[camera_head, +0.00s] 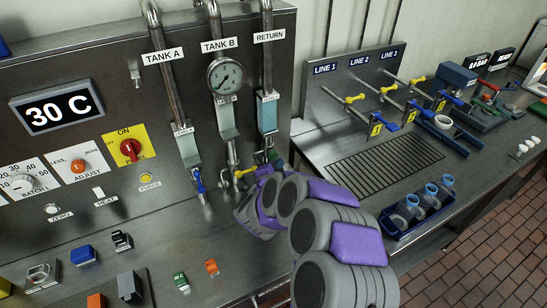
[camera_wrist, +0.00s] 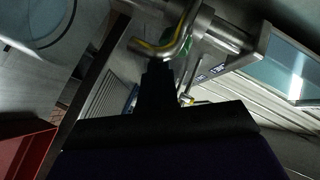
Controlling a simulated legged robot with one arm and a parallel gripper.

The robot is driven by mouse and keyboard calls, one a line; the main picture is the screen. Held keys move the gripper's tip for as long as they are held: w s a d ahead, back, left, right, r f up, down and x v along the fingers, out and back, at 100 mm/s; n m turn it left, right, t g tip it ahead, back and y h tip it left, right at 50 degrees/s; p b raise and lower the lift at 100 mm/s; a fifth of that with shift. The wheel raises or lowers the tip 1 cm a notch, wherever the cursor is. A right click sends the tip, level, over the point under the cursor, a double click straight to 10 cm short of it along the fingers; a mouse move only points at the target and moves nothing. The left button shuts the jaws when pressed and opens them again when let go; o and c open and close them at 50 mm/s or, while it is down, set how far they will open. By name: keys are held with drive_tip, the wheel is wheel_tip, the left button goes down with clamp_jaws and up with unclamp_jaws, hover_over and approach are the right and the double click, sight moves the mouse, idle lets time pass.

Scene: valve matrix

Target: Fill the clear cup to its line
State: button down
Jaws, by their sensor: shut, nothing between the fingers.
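My gripper (camera_wrist: 158,68) is shut and empty in the wrist view. Its dark tip is close to a bent metal handle with a yellow stripe (camera_wrist: 165,48); I cannot tell whether they touch. In the head view my purple and grey arm reaches the pipe valves below TANK B and RETURN, and hides the gripper's tip. A yellow valve handle (camera_head: 244,172) shows just beyond the arm. Clear cups or bottles with blue parts (camera_head: 430,191) stand in a blue tray (camera_head: 400,233) at the right. No fill line is legible, and I cannot tell which is the task's cup.
A blue-handled valve (camera_head: 198,181) hangs below TANK A. A drain grate (camera_head: 370,168) lies beneath yellow-handled LINE taps (camera_head: 355,99). A white ring-shaped item (camera_head: 443,122) sits farther right. Loose blocks lie at front left. The grate looks clear.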

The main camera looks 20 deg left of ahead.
drive_tip(key=shift+w+a+r, duration=0.1)
drive_tip(key=shift+w+a, duration=0.15)
drive_tip(key=shift+a, duration=0.05)
drive_tip(key=shift+w+a, duration=0.4)
drive_tip(key=shift+a, duration=0.05)
idle(1.7)
drive_tip(key=shift+s, duration=0.1)
drive_tip(key=shift+s+d, duration=0.6)
drive_tip(key=shift+d, duration=0.2)
drive_tip(key=s+d+b, duration=0.1)
drive_tip(key=s+d, duration=0.2)
drive_tip(key=shift+s+d+b, duration=0.1)
drive_tip(key=shift+d+b, duration=0.3)
